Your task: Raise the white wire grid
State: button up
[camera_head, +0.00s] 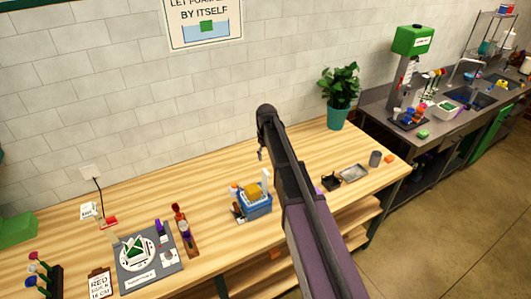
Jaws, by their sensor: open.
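I cannot pick out a white wire grid with certainty. A dark grey board (173,258) on the wooden table carries a white round shape (150,245) with a green and white piece on it; whether the white part is wire is too small to tell. My arm rises from the lower right across the table. A small dark tip of my gripper (261,154) shows at its far end, in front of the wall side of the table. The gripper is open, mostly hidden by the arm, and apart from the board.
A blue container (257,208) with a yellow block stands mid-table, beside my arm. A bottle holder (186,236), a clipboard (100,283) and a flower rack (48,281) are at left. A potted plant (338,95) and a grey tray (354,173) are at right. Bare wood lies toward the wall.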

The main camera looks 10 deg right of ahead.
jog(key=s+f+m+b, duration=0.1)
jog(key=s+f+b, duration=0.8)
jog(key=s, duration=0.4)
jog(key=s+f+m+b, duration=0.2)
jog(key=s+f+b, duration=0.7)
jog(key=s, duration=0.5)
jog(key=shift+f+b, duration=0.4)
jog(key=shift+f, duration=0.25)
jog(key=shift+s+f, duration=0.1)
jog(key=shift+s, duration=0.1)
dwell(1.9)
